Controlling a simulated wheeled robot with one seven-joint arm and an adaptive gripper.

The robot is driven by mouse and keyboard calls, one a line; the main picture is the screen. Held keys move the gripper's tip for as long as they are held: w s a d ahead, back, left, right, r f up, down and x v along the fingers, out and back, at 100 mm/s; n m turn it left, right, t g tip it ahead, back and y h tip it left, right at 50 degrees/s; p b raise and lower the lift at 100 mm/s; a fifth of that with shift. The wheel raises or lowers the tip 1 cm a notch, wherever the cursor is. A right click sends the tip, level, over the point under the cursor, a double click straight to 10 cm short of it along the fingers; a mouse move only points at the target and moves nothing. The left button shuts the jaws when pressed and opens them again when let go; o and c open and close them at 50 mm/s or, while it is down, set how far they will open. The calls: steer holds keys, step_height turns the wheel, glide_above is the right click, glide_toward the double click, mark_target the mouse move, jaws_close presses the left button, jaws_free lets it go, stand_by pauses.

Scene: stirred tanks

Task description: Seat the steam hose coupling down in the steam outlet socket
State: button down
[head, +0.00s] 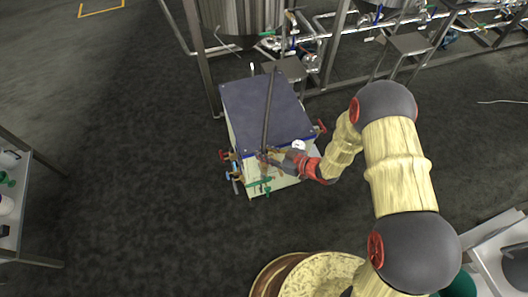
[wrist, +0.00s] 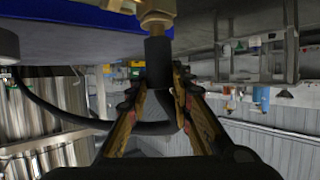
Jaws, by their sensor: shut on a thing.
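My gripper (head: 268,157) is at the front top edge of a box-shaped unit (head: 262,105) with a dark blue-grey top and pale sides. In the wrist view my gripper (wrist: 158,85) is shut on the black sleeve of the steam hose coupling (wrist: 157,50). A brass fitting (wrist: 155,18) shows just beyond the sleeve, cut off by the frame's top edge. The black hose (head: 269,110) runs across the unit's top, and its loop (wrist: 55,115) curves behind the fingers. I cannot make out the steam outlet socket or tell whether the coupling is seated.
Red (head: 223,156) and green (head: 265,185) valve handles stick out around the unit's front. A steel tank (head: 240,15) and pipe frame stand behind it. A shelf rack (head: 25,200) stands at the left. Dark floor (head: 120,150) between them is clear.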

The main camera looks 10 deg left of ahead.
steer(key=c, duration=1.5)
jaws_free()
steer(key=shift+o, duration=1.3)
steer(key=shift+o, duration=1.2)
steer(key=shift+r, duration=0.15)
steer(key=shift+r+p, duration=3.15)
steer(key=shift+r, duration=0.75)
